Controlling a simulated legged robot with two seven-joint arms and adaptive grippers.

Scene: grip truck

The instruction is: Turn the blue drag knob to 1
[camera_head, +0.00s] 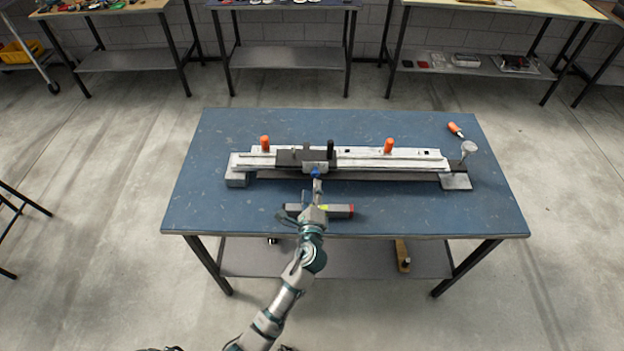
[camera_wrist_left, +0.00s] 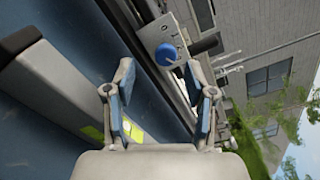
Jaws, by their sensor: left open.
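The blue drag knob (camera_head: 315,173) sits on the front of a carriage (camera_head: 290,157) on a long rail device (camera_head: 400,160) on the blue table. In the left wrist view the round blue knob (camera_wrist_left: 168,54) stands out from a light metal plate with small dark marks that I cannot read. My left gripper (camera_head: 317,187) reaches in from the front, just short of the knob. In the left wrist view its two fingers (camera_wrist_left: 158,95) are spread apart and empty, with the knob ahead of the tips. My right gripper is not in view.
A grey bar tool with a yellow-green patch and a red end (camera_head: 340,211) lies on the blue table (camera_head: 220,205) under my left wrist. Orange knobs (camera_head: 388,145) stand on the rail. An orange-handled tool (camera_head: 455,130) lies at the back right. The front table corners are clear.

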